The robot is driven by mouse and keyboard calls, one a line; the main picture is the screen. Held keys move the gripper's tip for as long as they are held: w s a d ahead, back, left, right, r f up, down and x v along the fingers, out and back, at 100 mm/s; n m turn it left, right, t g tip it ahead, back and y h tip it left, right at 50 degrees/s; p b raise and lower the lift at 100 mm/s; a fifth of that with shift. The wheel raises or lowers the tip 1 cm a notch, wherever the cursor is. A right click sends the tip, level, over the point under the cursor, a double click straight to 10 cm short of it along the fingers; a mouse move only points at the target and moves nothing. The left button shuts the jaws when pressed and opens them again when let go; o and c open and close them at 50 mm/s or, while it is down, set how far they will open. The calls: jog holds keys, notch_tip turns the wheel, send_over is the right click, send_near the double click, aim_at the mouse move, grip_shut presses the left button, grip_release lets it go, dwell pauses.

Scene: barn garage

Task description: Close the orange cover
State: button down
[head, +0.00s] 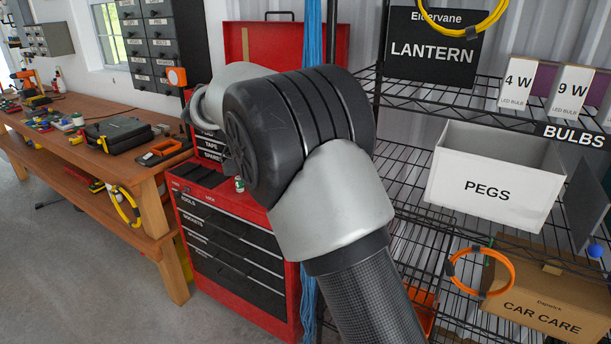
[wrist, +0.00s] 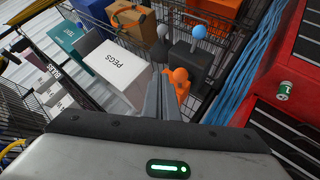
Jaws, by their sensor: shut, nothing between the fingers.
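An orange piece (wrist: 180,82) with a rounded top shows in the wrist view, just right of my fingertips. It may be the orange cover; I cannot tell whether it is open or closed. My gripper (wrist: 165,74) is shut and empty, its fingers close together beside this piece. I cannot tell whether they touch it. In the head view my arm hides the gripper. Part of an orange thing (head: 425,308) shows low on the wire shelf there, largely hidden by my arm and the wires.
The wire shelf holds a white PEGS box (head: 490,185) and a brown CAR CARE box (head: 550,312). A dark block (wrist: 190,65) near the fingers has a blue ball (wrist: 199,32) above it. A red tool chest (head: 240,250) and blue cords (head: 311,40) stand close to my arm.

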jog(key=w+a+f+v, duration=0.1)
jog(key=v, duration=0.9)
jog(key=s+d+r+n+y+p, duration=0.1)
jog(key=s+d+r+n+y, duration=0.15)
jog(key=s+d, duration=0.3)
jog(key=s+d+r+n+y, duration=0.1)
jog(key=s+d+y, duration=0.2)
jog(key=s+d, duration=0.3)
jog(key=s+d+f+n+t+y, duration=0.1)
jog(key=s+f, duration=0.1)
jog(key=s, duration=0.4)
jog(key=s+d+f+n+t+y+p, duration=0.1)
jog(key=s+f+y, duration=0.1)
jog(key=s, duration=0.4)
jog(key=s+d+f+n+t+y, duration=0.1)
jog(key=s+f+n+y, duration=0.1)
jog(key=s, duration=0.4)
jog(key=shift+s+d+f+t, duration=0.25)
jog(key=shift+d+t, duration=0.05)
jog(key=shift+t, duration=0.1)
